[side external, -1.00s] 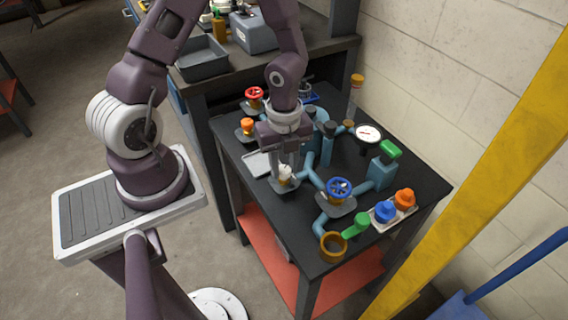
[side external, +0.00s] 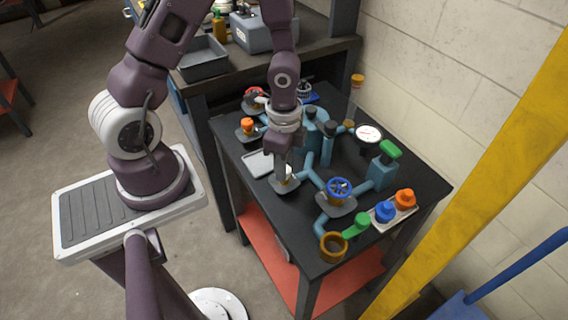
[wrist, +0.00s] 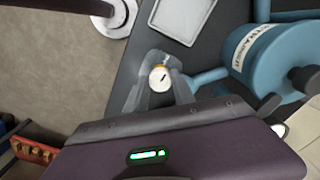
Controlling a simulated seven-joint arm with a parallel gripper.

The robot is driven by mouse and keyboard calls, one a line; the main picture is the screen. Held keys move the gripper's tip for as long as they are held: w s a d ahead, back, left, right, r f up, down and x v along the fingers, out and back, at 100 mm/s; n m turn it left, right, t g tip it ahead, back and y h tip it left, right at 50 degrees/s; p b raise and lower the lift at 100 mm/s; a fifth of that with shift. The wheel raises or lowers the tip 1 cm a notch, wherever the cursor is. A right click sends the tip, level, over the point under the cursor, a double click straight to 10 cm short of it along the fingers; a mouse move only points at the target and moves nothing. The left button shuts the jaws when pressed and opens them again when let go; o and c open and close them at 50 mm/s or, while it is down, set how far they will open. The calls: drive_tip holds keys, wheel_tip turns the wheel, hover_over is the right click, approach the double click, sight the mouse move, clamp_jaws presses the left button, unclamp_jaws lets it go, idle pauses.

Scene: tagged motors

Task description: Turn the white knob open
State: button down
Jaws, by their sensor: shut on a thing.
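The white knob (wrist: 160,78) shows in the wrist view with a dark pointer mark on its top. My gripper (wrist: 158,88) points down over it, with a finger on either side, shut on the knob. In the side external view my gripper (side external: 282,174) is at the knob's place on the small grey base plate (side external: 285,186), near the table's front left edge. There the fingers and wrist hide most of the knob.
A pale tray (side external: 259,163) lies just left of my gripper. Teal pipes and a labelled teal tank (wrist: 275,58) stand close to the right. A blue handwheel (side external: 339,188), an orange knob (side external: 247,124), a red handwheel (side external: 254,93) and a gauge (side external: 368,133) stand around.

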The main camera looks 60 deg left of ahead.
drive_tip(key=shift+n, duration=0.5)
idle(0.3)
drive_tip(key=c, duration=1.1)
unclamp_jaws()
drive_tip(key=shift+o, duration=0.2)
wheel_tip(320, 180, up, 7)
drive_tip(key=shift+r, duration=0.1)
